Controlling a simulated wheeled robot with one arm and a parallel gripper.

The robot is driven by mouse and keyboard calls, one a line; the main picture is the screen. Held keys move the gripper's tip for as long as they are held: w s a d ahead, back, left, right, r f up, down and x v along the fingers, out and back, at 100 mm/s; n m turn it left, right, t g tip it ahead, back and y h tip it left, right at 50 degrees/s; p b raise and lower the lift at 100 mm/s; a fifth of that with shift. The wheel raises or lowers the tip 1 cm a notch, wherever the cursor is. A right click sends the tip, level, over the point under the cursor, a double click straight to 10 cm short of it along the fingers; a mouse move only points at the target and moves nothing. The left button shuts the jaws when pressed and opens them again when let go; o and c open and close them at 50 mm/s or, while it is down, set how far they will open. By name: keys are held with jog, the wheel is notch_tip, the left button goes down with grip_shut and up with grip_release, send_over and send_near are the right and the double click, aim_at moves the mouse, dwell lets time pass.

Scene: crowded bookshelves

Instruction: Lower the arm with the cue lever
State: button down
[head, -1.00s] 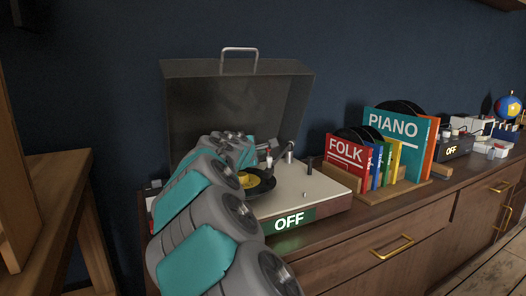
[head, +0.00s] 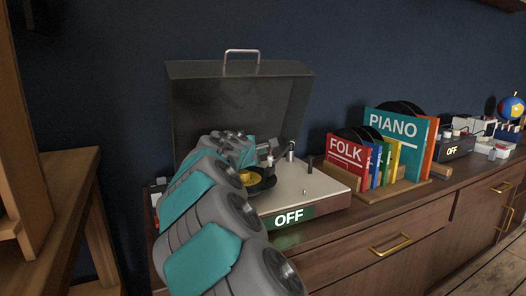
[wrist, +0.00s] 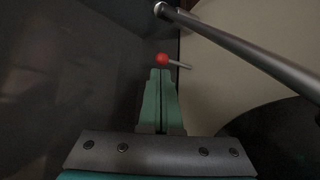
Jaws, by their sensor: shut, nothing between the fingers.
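The turntable (head: 312,185) stands on the sideboard with its dark lid (head: 240,110) raised and a lit OFF sign (head: 289,216) on its front. A black record (wrist: 270,130) lies on it; its yellow label shows in the head view, partly behind my arm. In the wrist view, the cue lever (wrist: 163,59) has a red knob on a short metal stem. The knob is just beyond my gripper's tips (wrist: 160,72); whether they touch I cannot tell. My gripper is shut and empty. The tonearm (wrist: 245,47) crosses the upper right as a metal tube. Whether it is raised off the record I cannot tell.
A wooden rack right of the turntable holds sleeves marked FOLK (head: 346,152) and PIANO (head: 393,125). Farther right are a box marked OFF (head: 453,149) and a globe (head: 511,107). The raised lid stands close behind my gripper. A wooden shelf unit stands at the left.

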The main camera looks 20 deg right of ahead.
jog(key=v, duration=0.6)
jog(key=shift+s+a, duration=0.15)
jog(key=shift+s, duration=0.05)
